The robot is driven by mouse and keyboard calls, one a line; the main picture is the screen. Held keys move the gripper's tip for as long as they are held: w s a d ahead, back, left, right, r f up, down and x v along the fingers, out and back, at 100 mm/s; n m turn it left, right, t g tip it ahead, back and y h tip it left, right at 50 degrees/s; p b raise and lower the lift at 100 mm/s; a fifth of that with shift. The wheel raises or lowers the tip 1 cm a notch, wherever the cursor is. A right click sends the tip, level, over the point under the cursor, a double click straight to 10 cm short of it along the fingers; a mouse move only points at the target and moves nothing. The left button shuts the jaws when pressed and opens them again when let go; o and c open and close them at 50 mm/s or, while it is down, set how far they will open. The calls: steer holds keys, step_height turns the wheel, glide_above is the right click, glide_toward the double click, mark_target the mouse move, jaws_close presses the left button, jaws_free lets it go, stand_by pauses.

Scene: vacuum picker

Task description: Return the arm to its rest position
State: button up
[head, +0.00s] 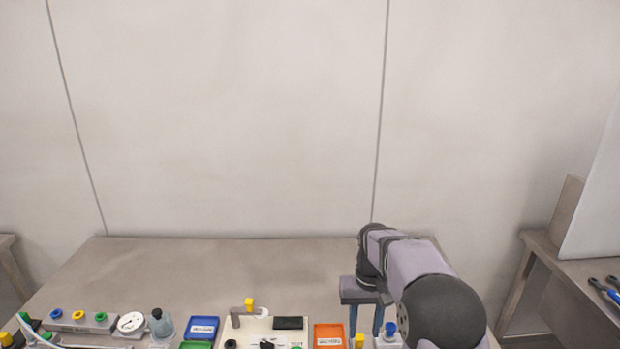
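My arm comes in at the lower right of the head view. My gripper (366,322) points down over the right part of the bench, beside an orange tray. Its two fingers stand apart with nothing visible between them, so it looks open and empty. A small yellow-topped thing (360,341) shows just below the fingertips. A blue-topped piece (390,330) is just right of them. My arm hides part of the bench at the right.
The bench (220,262) is bare at the back. Along its front stand a block with coloured knobs (78,322), a round gauge (131,322), a blue tray (202,328), a white panel (262,328) and the orange tray (328,336). A side table (575,280) is at right.

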steer(key=s+d+f, duration=0.1)
steer(key=s+f, duration=0.1)
steer(key=s, duration=2.5)
